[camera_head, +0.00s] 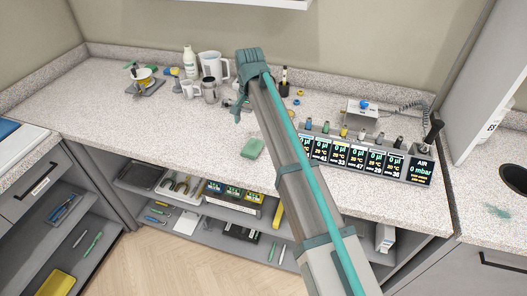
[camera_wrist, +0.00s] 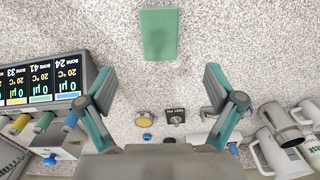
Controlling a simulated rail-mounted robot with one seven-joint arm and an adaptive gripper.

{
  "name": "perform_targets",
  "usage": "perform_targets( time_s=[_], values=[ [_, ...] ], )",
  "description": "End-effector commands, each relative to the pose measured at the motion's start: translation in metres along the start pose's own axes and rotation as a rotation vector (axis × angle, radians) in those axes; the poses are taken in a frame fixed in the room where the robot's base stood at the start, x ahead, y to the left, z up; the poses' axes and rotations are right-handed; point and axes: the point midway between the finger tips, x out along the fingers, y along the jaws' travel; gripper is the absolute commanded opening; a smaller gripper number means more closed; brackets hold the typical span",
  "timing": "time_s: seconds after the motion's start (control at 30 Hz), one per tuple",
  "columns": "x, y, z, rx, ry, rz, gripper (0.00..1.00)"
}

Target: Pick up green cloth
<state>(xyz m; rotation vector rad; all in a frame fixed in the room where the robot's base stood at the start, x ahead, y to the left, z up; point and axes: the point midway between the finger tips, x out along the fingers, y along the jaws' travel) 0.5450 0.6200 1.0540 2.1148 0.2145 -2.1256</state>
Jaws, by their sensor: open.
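The green cloth (camera_head: 253,148) is a small folded green rectangle lying flat on the speckled counter, left of my arm in the head view. In the wrist view the green cloth (camera_wrist: 159,34) lies near the top centre, beyond the fingertips. My gripper (camera_wrist: 163,88) is open and empty, its two teal fingers spread wide on either side below the cloth. In the head view my gripper (camera_head: 238,108) is above the counter behind the cloth, partly hidden by my own arm. Nothing covers the cloth.
A row of displays (camera_head: 365,158) stands to the right of the cloth. Jugs (camera_head: 212,66), a white bottle (camera_head: 190,62) and a metal cup (camera_head: 209,90) stand at the back left. Small round items (camera_head: 298,97) sit behind my arm. The counter around the cloth is clear.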

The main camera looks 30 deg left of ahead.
Motion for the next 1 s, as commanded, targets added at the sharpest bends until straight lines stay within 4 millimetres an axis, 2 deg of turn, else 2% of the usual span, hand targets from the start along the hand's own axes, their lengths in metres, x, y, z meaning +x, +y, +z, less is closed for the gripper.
perform_targets(
  time_s=[0.03, 0.17, 0.47, 0.77, 1.0],
  values=[
    [0.000, -0.006, -0.001, 0.001, 0.004, 0.004, 0.92],
    [0.006, -0.006, 0.000, 0.003, 0.004, 0.008, 0.92],
    [0.046, -0.005, 0.000, 0.002, 0.003, 0.007, 0.92],
    [0.062, -0.003, -0.001, 0.002, 0.003, 0.006, 0.92],
    [0.090, -0.001, -0.002, 0.002, 0.003, 0.006, 0.92]
  ],
)
